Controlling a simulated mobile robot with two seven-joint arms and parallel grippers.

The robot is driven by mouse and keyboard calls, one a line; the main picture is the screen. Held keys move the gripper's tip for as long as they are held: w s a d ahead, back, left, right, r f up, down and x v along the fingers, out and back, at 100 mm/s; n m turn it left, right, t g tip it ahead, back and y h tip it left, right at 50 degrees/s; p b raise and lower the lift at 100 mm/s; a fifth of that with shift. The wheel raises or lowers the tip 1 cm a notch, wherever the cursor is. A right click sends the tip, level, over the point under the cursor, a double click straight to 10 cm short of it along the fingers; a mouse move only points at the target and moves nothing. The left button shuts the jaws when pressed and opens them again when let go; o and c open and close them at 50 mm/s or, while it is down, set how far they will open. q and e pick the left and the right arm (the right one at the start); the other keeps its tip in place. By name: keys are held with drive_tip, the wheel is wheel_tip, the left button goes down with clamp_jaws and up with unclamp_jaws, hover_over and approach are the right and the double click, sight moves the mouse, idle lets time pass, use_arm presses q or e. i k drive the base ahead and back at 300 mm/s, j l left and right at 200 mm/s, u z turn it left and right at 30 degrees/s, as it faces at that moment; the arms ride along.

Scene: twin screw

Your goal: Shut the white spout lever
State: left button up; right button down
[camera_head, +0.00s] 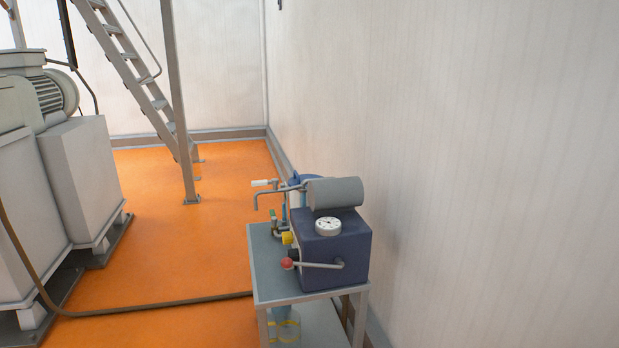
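The white spout lever (262,183) is a small white handle at the top of a thin bent grey spout pipe (272,193). The pipe reaches left from the apparatus on a small grey table, and its end points down. From this distance I cannot tell whether the lever is open or shut. Neither of my grippers shows in the head view.
The grey table (262,262) stands against the right wall. It holds a dark blue box (345,245) with a gauge (328,226), a red-knobbed lever (287,263) and a grey cylinder (335,192). A brown hose (150,304) crosses the orange floor. Large machines (85,175) stand left; stairs (135,75) rise behind.

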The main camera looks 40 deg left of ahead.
sight(273, 182)
drive_tip(key=i+j+z, duration=0.2)
drive_tip(key=j, duration=0.15)
drive_tip(key=i+j+z, duration=0.2)
drive_tip(key=j, duration=0.15)
drive_tip(key=j+z, duration=0.3)
drive_tip(key=j, duration=0.5)
drive_tip(key=j+z, duration=0.25)
drive_tip(key=j, duration=0.55)
drive_tip(key=k+j+z, duration=0.2)
drive_tip(key=z, duration=0.15)
drive_tip(key=k+j+z, duration=0.35)
drive_tip(key=i+l, duration=0.1)
